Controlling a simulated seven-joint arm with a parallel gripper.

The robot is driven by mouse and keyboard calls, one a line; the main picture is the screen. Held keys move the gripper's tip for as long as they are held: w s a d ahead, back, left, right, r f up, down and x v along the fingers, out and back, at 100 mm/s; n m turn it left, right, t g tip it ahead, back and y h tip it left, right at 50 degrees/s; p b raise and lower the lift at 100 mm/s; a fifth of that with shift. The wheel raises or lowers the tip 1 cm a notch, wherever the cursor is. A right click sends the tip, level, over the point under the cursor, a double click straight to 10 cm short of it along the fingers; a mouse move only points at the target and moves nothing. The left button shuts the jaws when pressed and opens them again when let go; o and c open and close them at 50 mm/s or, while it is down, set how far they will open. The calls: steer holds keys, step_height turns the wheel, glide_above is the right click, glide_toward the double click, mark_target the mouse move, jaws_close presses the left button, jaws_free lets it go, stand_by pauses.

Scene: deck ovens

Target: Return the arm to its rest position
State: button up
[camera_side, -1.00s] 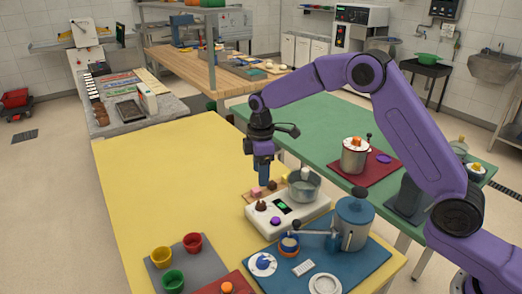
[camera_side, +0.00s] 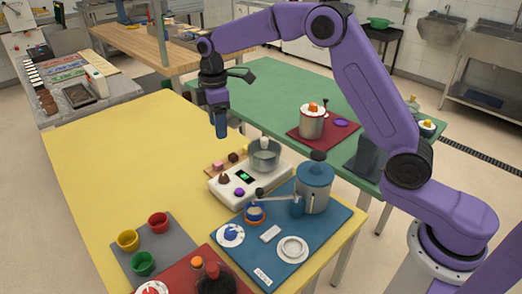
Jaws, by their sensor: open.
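My gripper (camera_side: 221,130) hangs from my purple arm above the yellow table (camera_side: 120,150), pointing down. Its blue fingers are open and I see nothing held between them. It is apart from the things below, behind and to the left of the grey pot (camera_side: 265,156), which sits on a white appliance (camera_side: 222,193) with a small green display. Small pink and brown pieces lie by the back edge of that appliance.
A blue mat (camera_side: 330,237) holds a blue lidded pot (camera_side: 314,190) and small dishes. A grey mat (camera_side: 181,245) holds red, yellow and green cups. The green table (camera_side: 285,95) bears a steel pot (camera_side: 312,123) on a red mat. The yellow table's left side is clear.

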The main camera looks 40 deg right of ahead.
steer(key=s+a+r, duration=0.1)
steer(key=s+r, duration=0.2)
steer(key=s, duration=1.7)
steer(key=s+d+f, duration=0.1)
steer(key=s+d, duration=0.2)
steer(key=s, duration=0.3)
steer(key=s+d+f, duration=0.1)
steer(key=s+d, duration=0.2)
steer(key=s, duration=0.4)
steer(key=s+d+m, duration=0.1)
steer(key=s+d, duration=0.2)
steer(key=s, duration=0.4)
steer(key=shift+s+d+f, duration=0.2)
steer(key=shift+d+f, duration=0.15)
steer(key=shift+f, duration=0.05)
